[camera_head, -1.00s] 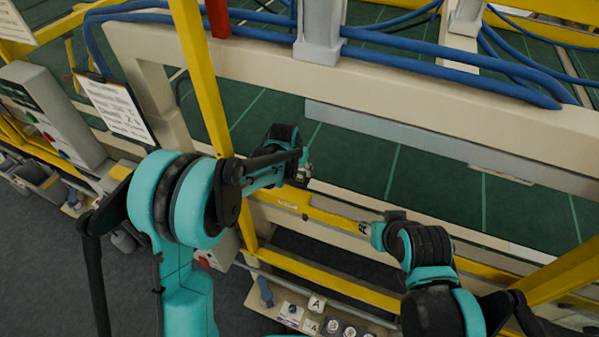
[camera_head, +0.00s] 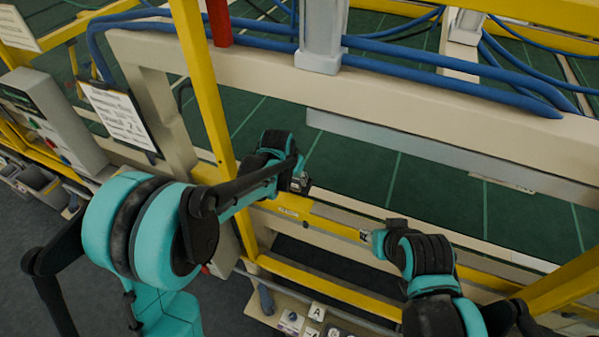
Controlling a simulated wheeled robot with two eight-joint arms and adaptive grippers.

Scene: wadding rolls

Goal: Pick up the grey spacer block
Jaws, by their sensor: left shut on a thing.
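My left gripper (camera_head: 299,183) hangs above the yellow rail, left of the picture's centre. It is shut on a small grey piece (camera_head: 304,181), which looks like the grey spacer block. The fingers and wrist hide most of the piece, so its full shape does not show.
A yellow rail (camera_head: 290,213) with a grey strip runs below the left gripper. A cream beam (camera_head: 420,105) with blue hoses crosses behind. A yellow post (camera_head: 207,95) stands beside my left arm. A shelf with lettered blocks (camera_head: 316,311) lies below.

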